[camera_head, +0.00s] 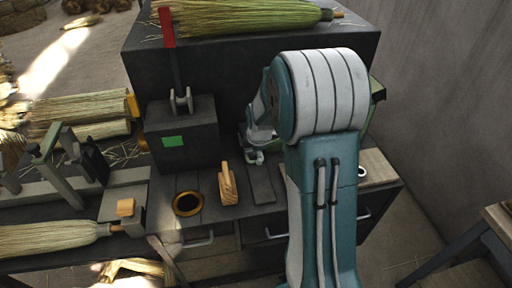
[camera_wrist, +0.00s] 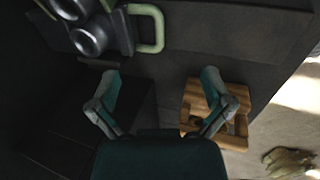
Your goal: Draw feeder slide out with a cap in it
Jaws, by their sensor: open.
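My gripper (camera_wrist: 161,75) is open and empty in the wrist view, its two teal fingertips well apart over a dark surface. In the head view my gripper (camera_head: 256,157) is low against the dark cabinet, partly hidden by my arm. A pale green U-shaped handle (camera_wrist: 158,28) stands out from a dark fitting beyond the fingertips, beside two grey round parts (camera_wrist: 90,38). I cannot tell whether this handle belongs to the feeder slide. A slatted wooden block (camera_wrist: 190,105) lies behind and below the right finger. I make out no cap for certain.
Brooms (camera_head: 50,238) lie left; a grey wall (camera_head: 445,80) bounds the right.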

